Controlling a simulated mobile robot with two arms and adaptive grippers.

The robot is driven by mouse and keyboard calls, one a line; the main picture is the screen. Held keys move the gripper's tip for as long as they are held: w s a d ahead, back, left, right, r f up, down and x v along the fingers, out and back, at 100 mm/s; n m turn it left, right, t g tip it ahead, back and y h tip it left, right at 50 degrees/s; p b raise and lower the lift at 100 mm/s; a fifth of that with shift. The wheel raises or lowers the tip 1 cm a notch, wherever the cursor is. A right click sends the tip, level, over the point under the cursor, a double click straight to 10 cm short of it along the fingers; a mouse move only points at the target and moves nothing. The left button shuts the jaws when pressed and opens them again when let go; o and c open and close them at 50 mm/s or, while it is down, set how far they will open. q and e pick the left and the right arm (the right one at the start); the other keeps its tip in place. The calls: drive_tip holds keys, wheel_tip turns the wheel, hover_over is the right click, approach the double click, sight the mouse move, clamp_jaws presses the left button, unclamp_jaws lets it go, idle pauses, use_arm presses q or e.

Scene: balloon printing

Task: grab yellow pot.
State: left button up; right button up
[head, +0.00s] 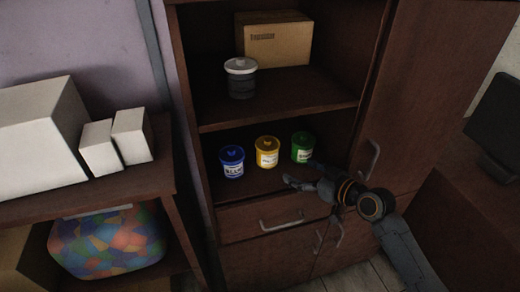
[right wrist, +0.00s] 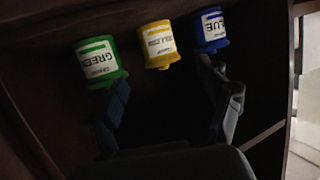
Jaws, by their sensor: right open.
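The yellow pot (head: 267,152) stands upright on the lower shelf of the cabinet, between the blue pot (head: 232,161) on its left and the green pot (head: 302,147) on its right. My right gripper (head: 299,174) is open and empty, in front of the pots and to the lower right of the yellow one. In the right wrist view, the yellow pot (right wrist: 158,45) lies beyond the gap between my open fingers (right wrist: 165,85). The green pot (right wrist: 100,62) and the blue pot (right wrist: 211,30) flank it there. My left gripper is not in view.
A grey lidded jar (head: 241,78) and a cardboard box (head: 273,39) stand on the upper shelf (head: 300,90). A drawer (head: 275,221) lies below the pots. An open cabinet door (head: 430,90) is at the right. White boxes (head: 35,130) stand on a side table.

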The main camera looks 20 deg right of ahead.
sight(275, 156)
drive_tip(key=w, duration=0.1)
drive_tip(key=w+p, duration=0.1)
drive_tip(key=w, duration=0.1)
drive_tip(key=shift+w+a+f, duration=0.2)
drive_tip(key=shift+w+a, duration=0.05)
drive_tip(key=shift+a, duration=0.1)
drive_tip(key=x, duration=0.4)
drive_tip(key=shift+w+a+f, duration=0.1)
drive_tip(key=shift+a, duration=0.1)
drive_tip(key=shift+w+f+p, duration=0.1)
drive_tip(key=shift+w+p, duration=0.15)
drive_tip(key=shift+p, duration=0.05)
drive_tip(key=shift+w+a, duration=0.15)
drive_tip(key=shift+w, duration=0.1)
drive_tip(key=p+x, duration=0.1)
drive_tip(key=x, duration=0.2)
drive_tip(key=shift+w+f, duration=0.1)
drive_tip(key=shift+w+a+f, duration=0.3)
drive_tip(key=shift+w, duration=0.3)
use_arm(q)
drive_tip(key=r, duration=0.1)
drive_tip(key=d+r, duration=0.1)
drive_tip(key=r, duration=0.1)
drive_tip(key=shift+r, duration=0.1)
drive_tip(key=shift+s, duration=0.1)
use_arm(e)
drive_tip(key=c, duration=1)
